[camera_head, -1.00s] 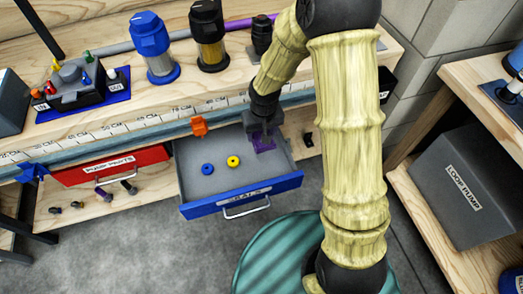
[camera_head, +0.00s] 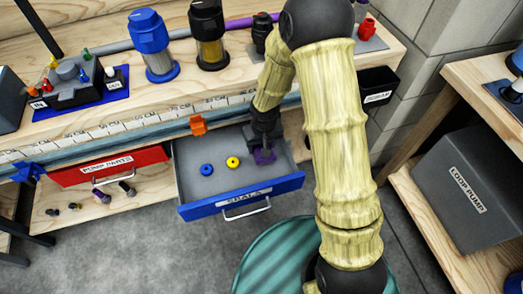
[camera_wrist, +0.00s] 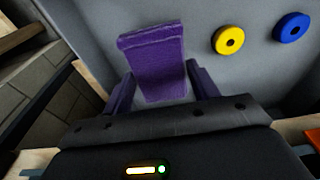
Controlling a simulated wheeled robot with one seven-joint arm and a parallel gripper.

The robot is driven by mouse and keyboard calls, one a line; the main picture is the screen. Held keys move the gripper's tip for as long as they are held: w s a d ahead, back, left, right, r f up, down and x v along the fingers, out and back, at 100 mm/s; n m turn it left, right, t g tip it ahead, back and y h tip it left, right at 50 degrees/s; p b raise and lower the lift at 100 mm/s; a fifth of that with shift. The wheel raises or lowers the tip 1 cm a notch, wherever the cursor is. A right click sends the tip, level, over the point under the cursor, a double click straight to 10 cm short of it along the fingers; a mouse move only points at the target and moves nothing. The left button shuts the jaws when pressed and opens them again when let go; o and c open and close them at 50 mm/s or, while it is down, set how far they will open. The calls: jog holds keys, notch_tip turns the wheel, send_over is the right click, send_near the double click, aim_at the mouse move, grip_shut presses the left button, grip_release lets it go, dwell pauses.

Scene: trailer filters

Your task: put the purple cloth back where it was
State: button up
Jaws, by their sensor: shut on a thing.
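The purple cloth (camera_wrist: 155,65) is a small folded piece between the two fingers of my gripper (camera_wrist: 162,90) in the wrist view. In the head view the cloth (camera_head: 264,156) shows in the right part of the open blue drawer labelled SEALS (camera_head: 243,196). My gripper (camera_head: 264,146) is shut on the cloth and reaches down into the drawer. I cannot tell whether the cloth touches the drawer floor. A yellow ring (camera_head: 233,162) and a blue ring (camera_head: 207,169) lie to its left on the grey drawer floor.
The red PUMP PARTS drawer (camera_head: 110,166) is at the left. An orange clamp (camera_head: 198,125) sits on the bench edge behind the open drawer. Blue (camera_head: 152,45) and black-topped (camera_head: 208,35) filter housings stand on the bench. A black SCRAP bin (camera_head: 378,90) hangs at the right.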

jog(key=shift+d+f+b, duration=0.1)
jog(key=shift+f+b, duration=0.4)
jog(key=shift+f, duration=1.25)
jog(key=shift+f, duration=0.1)
jog(key=o, duration=0.9)
jog(key=r+p, duration=0.1)
jog(key=r, duration=0.3)
jog(key=s+r+p, duration=0.1)
jog(key=r, duration=0.3)
jog(key=r+p, duration=0.1)
jog(key=r, duration=0.3)
jog(key=shift+s+d+r+p, duration=0.1)
jog(key=shift+s+p, duration=0.15)
jog(key=shift+p, duration=0.15)
